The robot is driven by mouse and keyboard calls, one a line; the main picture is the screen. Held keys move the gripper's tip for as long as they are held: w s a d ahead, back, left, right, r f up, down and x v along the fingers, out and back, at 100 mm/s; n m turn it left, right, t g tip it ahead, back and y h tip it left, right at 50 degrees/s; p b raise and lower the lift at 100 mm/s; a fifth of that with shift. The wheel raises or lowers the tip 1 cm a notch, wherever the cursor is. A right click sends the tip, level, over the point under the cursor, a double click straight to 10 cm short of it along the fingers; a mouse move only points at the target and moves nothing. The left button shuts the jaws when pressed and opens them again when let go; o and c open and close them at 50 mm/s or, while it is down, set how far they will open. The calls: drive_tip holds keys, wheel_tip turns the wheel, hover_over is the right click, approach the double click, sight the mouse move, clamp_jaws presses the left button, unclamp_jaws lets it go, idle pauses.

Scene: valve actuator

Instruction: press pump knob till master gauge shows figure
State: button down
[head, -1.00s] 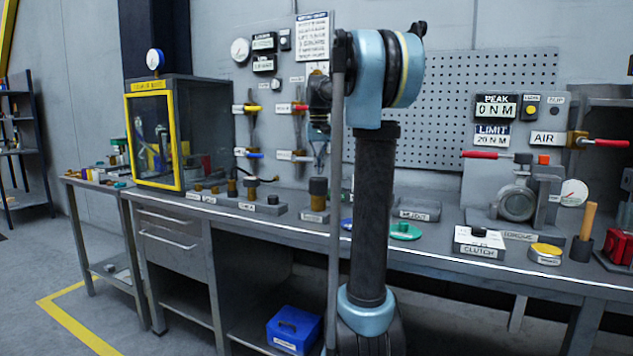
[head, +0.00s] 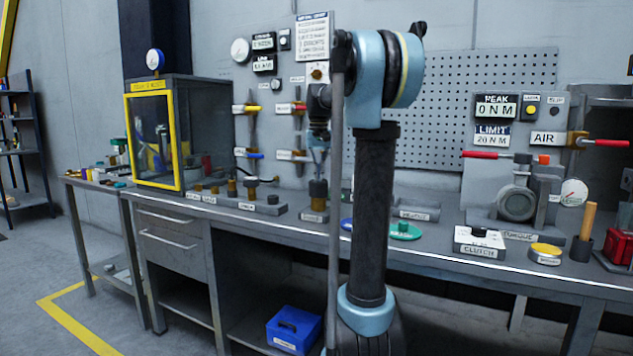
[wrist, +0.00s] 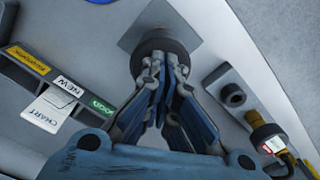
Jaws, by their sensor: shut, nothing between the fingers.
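The pump knob (head: 318,189) is a black cap on a brass-coloured stem, standing upright on a small grey base at the back of the bench. My gripper (head: 318,172) points down just above it, partly behind my arm's column. In the wrist view my gripper (wrist: 166,66) has its fingertips together over the dark round knob (wrist: 150,44), with nothing between them. Whether they touch the cap is hard to tell. A round white dial (head: 240,50) and two small dark displays (head: 264,42) hang on the wall; their readings are too small to read.
A row of brass fittings (head: 232,188) and a black-capped block (head: 272,199) stand left of the knob. A yellow-framed cabinet (head: 153,140) is farther left. Valve levers (head: 298,107) are on the wall behind. A green dish (head: 403,230) and a clutch box (head: 480,242) lie to the right.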

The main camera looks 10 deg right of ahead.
sight(318, 184)
drive_tip(key=shift+f, duration=2.1)
drive_tip(key=shift+r, duration=3.4)
